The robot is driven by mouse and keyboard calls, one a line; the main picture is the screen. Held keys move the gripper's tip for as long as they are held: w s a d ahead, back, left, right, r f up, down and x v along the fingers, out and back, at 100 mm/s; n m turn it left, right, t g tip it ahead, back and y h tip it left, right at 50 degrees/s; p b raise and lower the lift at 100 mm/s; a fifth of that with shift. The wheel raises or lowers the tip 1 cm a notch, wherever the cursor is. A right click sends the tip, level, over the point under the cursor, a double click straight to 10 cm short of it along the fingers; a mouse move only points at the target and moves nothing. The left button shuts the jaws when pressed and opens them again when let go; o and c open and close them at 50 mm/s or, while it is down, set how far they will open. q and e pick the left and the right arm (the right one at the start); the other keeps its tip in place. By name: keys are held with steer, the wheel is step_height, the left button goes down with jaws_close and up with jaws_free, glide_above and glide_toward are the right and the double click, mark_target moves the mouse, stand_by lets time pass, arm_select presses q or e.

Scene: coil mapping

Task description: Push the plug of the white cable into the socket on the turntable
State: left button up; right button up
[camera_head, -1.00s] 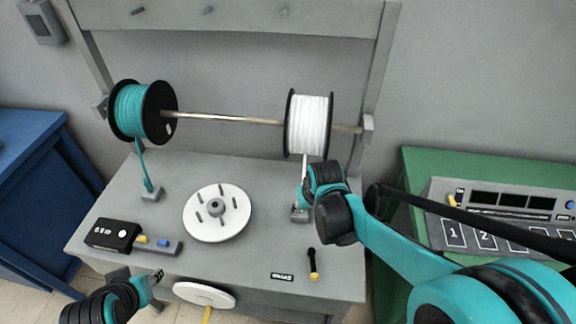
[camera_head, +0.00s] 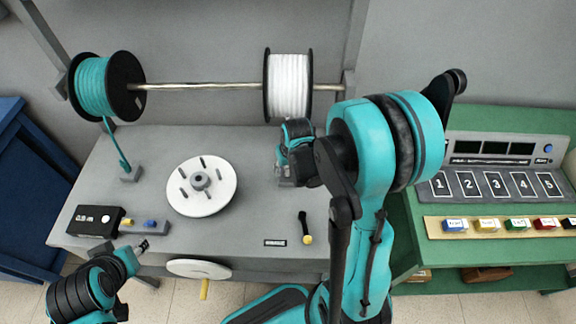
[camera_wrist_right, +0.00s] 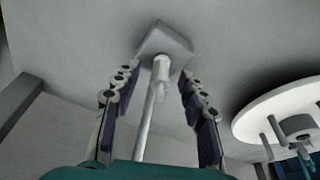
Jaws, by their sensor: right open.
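The white cable (camera_wrist_right: 148,125) runs up to a pale plug (camera_wrist_right: 161,68) at a small grey block (camera_wrist_right: 165,42) on the bench. My right gripper (camera_wrist_right: 157,76) is open, with one finger on each side of the plug and cable. In the head view my right gripper (camera_head: 284,170) is at that block, below the white spool (camera_head: 288,85), and hides most of the plug. The white turntable (camera_head: 215,200) with a grey hub (camera_head: 199,180) and several pegs lies to its left. I cannot make out the socket. My left gripper (camera_head: 142,246) is at the bench's front left, its jaws too small to judge.
A teal spool (camera_head: 92,88) shares the rod (camera_head: 200,86); its teal cable runs to another block (camera_head: 131,174). A black box (camera_head: 94,220) and a black tool with a yellow end (camera_head: 305,228) lie near the front. A control panel (camera_head: 490,185) stands right.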

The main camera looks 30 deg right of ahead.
mark_target(287, 167)
jaws_close()
stand_by(0.4)
steer(key=shift+r, duration=0.2)
steer(key=shift+r+p, duration=0.35)
steer(key=shift+p, duration=0.1)
steer(key=shift+r+p, duration=0.7)
steer(key=shift+r, duration=0.15)
steer(key=shift+r+p, duration=1.25)
steer(key=shift+r, duration=0.5)
steer(key=shift+f, duration=0.1)
